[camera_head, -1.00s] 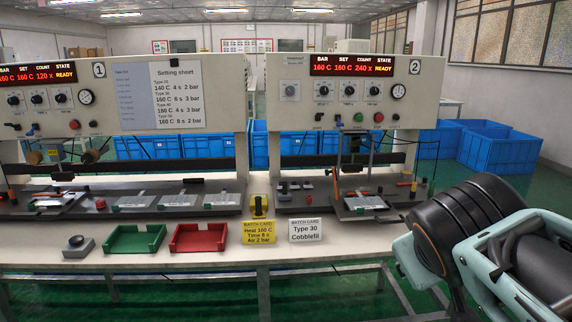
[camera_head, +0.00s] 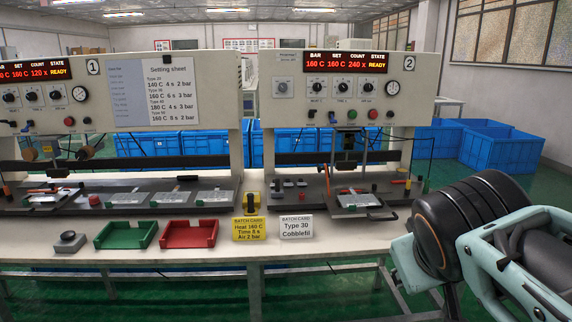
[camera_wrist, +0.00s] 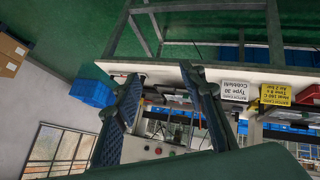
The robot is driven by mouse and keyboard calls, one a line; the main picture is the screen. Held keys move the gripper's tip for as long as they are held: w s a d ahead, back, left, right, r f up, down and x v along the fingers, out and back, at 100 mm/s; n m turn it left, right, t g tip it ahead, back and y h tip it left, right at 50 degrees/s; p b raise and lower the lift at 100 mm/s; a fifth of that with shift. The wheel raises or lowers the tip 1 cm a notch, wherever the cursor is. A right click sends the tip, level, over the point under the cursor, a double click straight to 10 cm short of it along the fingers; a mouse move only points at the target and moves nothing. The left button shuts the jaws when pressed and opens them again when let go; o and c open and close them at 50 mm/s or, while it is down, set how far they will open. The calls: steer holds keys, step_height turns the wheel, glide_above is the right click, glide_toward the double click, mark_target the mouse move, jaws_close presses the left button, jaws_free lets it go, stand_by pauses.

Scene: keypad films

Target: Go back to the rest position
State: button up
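My gripper (camera_wrist: 160,72) shows in the wrist view with its two dark fingers spread apart and nothing visible between them. The wrist view is upside down and shows the bench and its cards beyond the fingers. In the head view my arm fills the lower right corner, folded beside the bench, and my gripper is out of that frame. The arm stands to the right of machine 2 (camera_head: 268,67), apart from it in the picture.
Blue crates (camera_head: 502,151) stand behind, on the green floor.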

steer(key=s+a+f+m+g+y, duration=0.2)
steer(key=s+a+f+y, duration=0.1)
steer(key=s+a+f, duration=0.45)
step_height(320, 180, up, 21)
steer(key=p, duration=2)
steer(key=shift+w+a+p, duration=0.25)
steer(key=shift+w+p, duration=0.15)
steer(key=shift+w, duration=0.05)
